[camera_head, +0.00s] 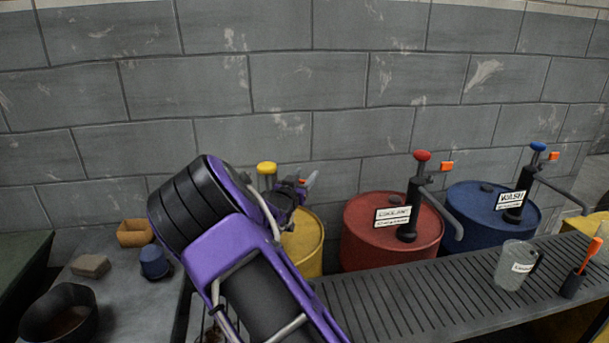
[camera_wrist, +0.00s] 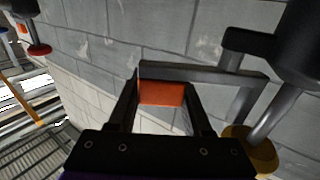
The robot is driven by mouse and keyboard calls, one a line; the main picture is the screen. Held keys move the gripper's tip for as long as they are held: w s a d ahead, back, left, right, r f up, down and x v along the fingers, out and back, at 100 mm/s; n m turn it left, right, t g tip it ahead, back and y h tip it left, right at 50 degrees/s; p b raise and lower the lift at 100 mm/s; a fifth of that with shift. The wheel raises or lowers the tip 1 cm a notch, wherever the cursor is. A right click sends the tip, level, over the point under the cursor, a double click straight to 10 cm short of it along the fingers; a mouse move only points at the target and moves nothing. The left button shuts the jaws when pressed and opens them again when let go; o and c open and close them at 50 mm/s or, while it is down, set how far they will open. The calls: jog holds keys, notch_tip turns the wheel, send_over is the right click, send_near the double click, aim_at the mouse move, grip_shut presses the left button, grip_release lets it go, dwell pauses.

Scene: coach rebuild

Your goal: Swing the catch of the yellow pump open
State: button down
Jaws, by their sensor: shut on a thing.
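The yellow pump's round yellow knob (camera_head: 266,168) stands above a yellow drum (camera_head: 304,245). My arm hides most of the pump in the head view. My gripper (camera_head: 306,181) is at the pump's upper right. In the wrist view the orange tab of the catch (camera_wrist: 162,92) sits between the two black fingers of my gripper (camera_wrist: 164,102), which are shut on it. A dark bar runs from the tab to the right, toward the dark pump body (camera_wrist: 298,45). The yellow knob (camera_wrist: 250,152) shows at lower right there.
A red drum (camera_head: 385,230) and a blue drum (camera_head: 487,215) with pumps stand to the right. A slatted grey bench (camera_head: 420,297) in front holds a clear jug (camera_head: 516,264). A grey block wall (camera_head: 330,90) is close behind. A bowl (camera_head: 60,310) and small items are at left.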

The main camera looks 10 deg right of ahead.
jog(key=shift+c, duration=1.6)
grip_release()
jog(key=shift+r, duration=0.1)
notch_tip(320, 180, up, 10)
jog(key=p, duration=0.1)
jog(key=shift+p, duration=0.35)
